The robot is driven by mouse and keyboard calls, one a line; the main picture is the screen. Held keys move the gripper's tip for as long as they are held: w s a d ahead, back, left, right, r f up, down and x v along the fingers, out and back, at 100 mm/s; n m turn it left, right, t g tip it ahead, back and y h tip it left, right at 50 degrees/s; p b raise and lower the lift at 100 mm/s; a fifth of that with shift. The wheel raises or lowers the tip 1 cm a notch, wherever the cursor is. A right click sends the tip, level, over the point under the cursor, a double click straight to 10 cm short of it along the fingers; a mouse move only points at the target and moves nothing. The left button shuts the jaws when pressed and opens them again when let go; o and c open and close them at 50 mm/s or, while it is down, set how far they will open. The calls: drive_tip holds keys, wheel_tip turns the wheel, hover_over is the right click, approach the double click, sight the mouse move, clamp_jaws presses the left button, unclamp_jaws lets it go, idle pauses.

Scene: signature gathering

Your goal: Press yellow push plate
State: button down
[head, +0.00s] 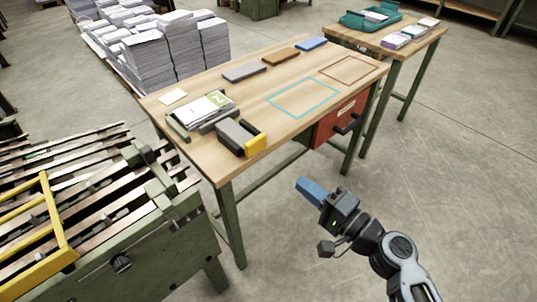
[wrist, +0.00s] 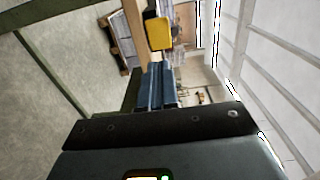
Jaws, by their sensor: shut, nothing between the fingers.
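The yellow push plate (head: 256,145) is on the front end of a grey block-shaped device (head: 236,133) at the near edge of the wooden table (head: 200,120). In the wrist view the yellow plate (wrist: 159,33) shows just beyond my fingertips, with a gap between. My gripper (head: 303,186) has blue fingers, shut and empty, in front of the table and to the right of the plate, apart from it. The blue fingers also show in the wrist view (wrist: 157,68).
A holder with papers (head: 207,108) stands behind the device. A green machine with slats (head: 110,230) is at the left. Floor on the right is clear.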

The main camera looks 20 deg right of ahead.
sight(255, 147)
drive_tip(key=p+x, duration=0.2)
drive_tip(key=x, duration=1.2)
drive_tip(key=b+x, duration=0.1)
drive_tip(key=x, duration=0.2)
drive_tip(key=shift+f+b, duration=0.15)
drive_tip(key=shift+b, duration=0.15)
drive_tip(key=shift+w+a+r, duration=0.15)
drive_tip(key=shift+w+r, duration=0.15)
drive_tip(key=shift+w, duration=0.1)
